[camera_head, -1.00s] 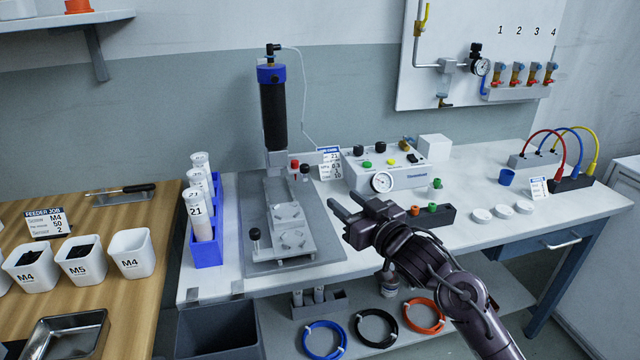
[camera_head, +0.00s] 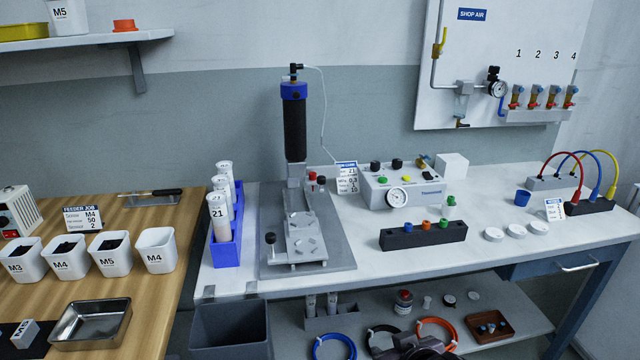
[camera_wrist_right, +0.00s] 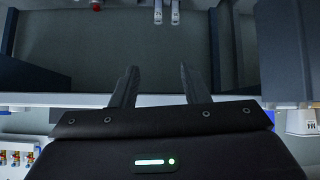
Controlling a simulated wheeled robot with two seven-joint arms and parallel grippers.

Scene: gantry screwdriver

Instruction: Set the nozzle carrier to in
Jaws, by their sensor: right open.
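The screwdriver station stands on the white bench with an upright black cylinder with a blue cap (camera_head: 295,125). A small lever with a black knob (camera_head: 270,238) stands at the carrier's front left. Which end of travel the carrier is at, I cannot tell. My right gripper (camera_wrist_right: 158,67) is open and empty in the right wrist view. In the head view only dark parts of my right arm show at the bottom edge, well below and apart from the carrier. My left gripper is out of view.
A blue rack (camera_head: 226,252) with white tubes stands left of the base plate. A control box (camera_head: 402,190) and a black block with coloured nozzles (camera_head: 424,236) stand to the right. A lower shelf (camera_head: 500,312) holds coiled hoses. A grey bin (camera_head: 231,330) stands below the bench edge.

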